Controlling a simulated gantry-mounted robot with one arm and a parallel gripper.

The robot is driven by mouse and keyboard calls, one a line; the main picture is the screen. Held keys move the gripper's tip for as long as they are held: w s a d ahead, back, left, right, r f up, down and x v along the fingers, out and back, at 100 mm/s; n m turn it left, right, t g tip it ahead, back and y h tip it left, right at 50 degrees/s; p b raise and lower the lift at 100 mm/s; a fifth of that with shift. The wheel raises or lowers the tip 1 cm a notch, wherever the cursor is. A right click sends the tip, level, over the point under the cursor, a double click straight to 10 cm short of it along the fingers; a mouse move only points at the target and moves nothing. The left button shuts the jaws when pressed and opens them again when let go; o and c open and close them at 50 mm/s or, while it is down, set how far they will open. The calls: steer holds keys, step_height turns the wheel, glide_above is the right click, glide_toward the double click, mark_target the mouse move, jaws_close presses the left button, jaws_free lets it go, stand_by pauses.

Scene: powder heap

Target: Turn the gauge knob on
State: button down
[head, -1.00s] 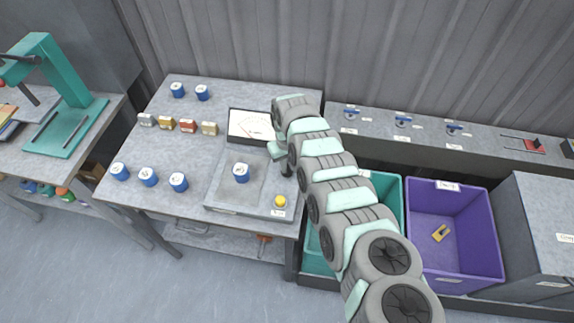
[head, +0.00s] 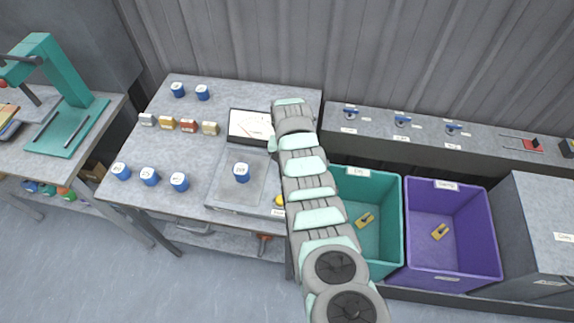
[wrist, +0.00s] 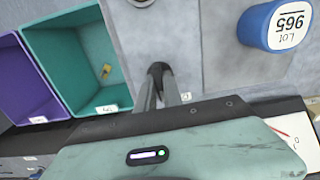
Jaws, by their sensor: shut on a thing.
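The gauge is a grey scale-like unit (head: 228,200) on the middle table, with a white needle dial (head: 250,126) behind it. A blue canister (head: 241,173) stands on its plate; in the wrist view it reads Lot 965 (wrist: 272,28). My gripper (wrist: 158,70) points down at the unit's panel, fingers close together, beside a small white label (wrist: 187,97). In the head view my arm covers the gripper and knob. A yellow button (head: 279,201) shows partly beside my arm.
A teal bin (head: 385,235) and a purple bin (head: 480,225) stand right of the table, each with a small yellow item inside. Several blue canisters (head: 149,177) and small boxes (head: 188,125) stand on the table's left. A green press (head: 65,75) is further left.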

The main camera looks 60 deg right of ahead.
steer(key=m+b, duration=0.1)
steer(key=m, duration=0.4)
steer(key=shift+w+a+m, duration=0.1)
steer(key=shift+m, duration=0.3)
steer(key=shift+m+b, duration=0.3)
steer(key=shift+m, duration=0.5)
steer(key=c, duration=1.5)
jaws_free()
step_height(320, 180, up, 10)
steer(key=shift+r, duration=0.4)
